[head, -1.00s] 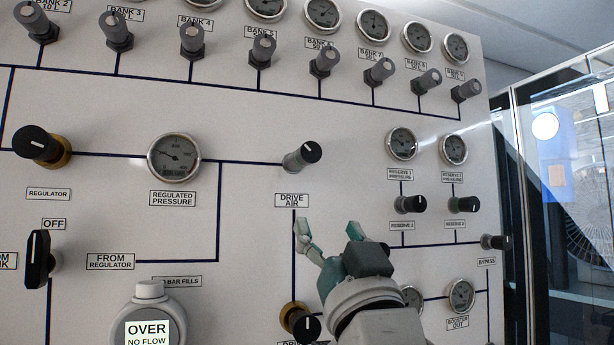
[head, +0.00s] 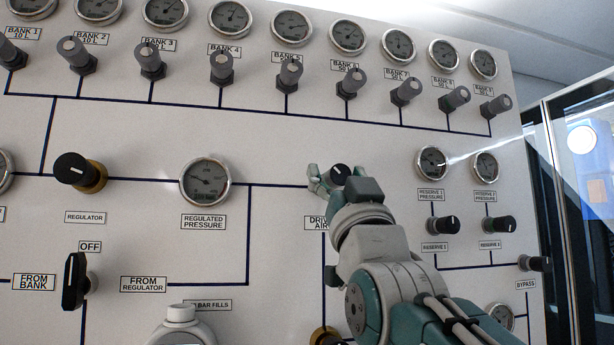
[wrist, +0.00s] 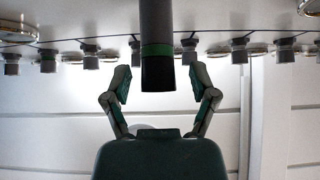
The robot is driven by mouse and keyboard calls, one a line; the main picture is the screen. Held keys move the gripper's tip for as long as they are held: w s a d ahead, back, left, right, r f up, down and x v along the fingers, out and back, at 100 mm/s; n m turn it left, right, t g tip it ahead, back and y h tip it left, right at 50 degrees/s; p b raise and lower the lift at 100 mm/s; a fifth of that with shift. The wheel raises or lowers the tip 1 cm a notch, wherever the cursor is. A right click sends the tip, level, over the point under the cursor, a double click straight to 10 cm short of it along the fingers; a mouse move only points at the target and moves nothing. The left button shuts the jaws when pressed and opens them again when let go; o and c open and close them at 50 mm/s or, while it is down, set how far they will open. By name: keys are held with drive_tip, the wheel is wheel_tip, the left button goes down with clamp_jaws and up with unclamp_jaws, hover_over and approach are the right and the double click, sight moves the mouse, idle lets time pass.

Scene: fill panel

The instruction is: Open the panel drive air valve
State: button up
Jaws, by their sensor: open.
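The drive air valve knob (head: 340,174) is a black cap with a white mark, above the partly covered DRIVE AIR label (head: 316,223). My gripper (head: 328,178) is at this knob in the head view, its fingers open and partly hiding it. In the wrist view the dark knob (wrist: 157,70) with a green band comes down between the two open fingertips. A gap shows on each side of it, so neither finger visibly touches it.
A regulated pressure gauge (head: 206,181) and regulator knob (head: 78,172) lie to the left. Reserve knobs (head: 444,225) and gauges (head: 433,162) are to the right. A row of bank valves (head: 290,72) runs above. A glass door frame (head: 560,170) stands at the far right.

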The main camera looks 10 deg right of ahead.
drive_tip(key=shift+w+r, duration=0.1)
clamp_jaws()
